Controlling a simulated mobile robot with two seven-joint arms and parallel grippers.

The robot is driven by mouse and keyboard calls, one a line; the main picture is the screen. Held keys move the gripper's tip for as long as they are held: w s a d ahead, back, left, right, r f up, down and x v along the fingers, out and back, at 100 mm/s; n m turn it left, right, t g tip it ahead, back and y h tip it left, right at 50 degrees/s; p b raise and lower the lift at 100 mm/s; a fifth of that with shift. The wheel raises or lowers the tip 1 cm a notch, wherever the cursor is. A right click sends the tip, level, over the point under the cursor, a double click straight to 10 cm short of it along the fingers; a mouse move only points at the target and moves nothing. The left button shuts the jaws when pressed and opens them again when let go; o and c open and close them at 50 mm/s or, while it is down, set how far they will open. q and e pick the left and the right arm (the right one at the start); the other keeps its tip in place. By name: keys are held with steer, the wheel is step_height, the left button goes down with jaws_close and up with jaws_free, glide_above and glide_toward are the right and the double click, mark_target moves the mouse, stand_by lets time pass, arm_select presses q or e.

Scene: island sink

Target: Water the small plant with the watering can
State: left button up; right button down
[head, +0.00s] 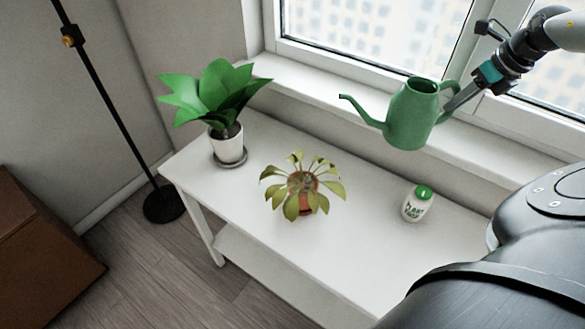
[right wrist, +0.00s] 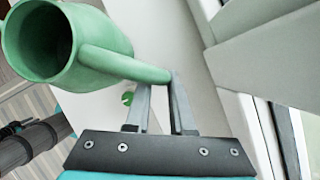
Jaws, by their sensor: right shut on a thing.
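The green watering can (head: 408,114) is in the air above the right part of the white table, near the window. Its spout points left. My right gripper (head: 450,105) is shut on its handle; the right wrist view shows the fingers (right wrist: 158,100) around the handle and the can's open top (right wrist: 38,42). The can looks about upright. The small plant (head: 304,188), with yellowish drooping leaves in a terracotta pot, stands mid-table, below and left of the spout. My left gripper is not in view.
A larger green plant (head: 217,92) in a white pot stands on the table's (head: 262,160) left end. A white plant-food bottle (head: 417,204) with a green cap stands right of the small plant. A window sill (head: 320,92) runs behind. A black lamp pole (head: 105,105) stands left.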

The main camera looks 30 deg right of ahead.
mark_target(445, 84)
steer(key=shift+w+d+r, duration=0.1)
steer(key=shift+w, duration=0.35)
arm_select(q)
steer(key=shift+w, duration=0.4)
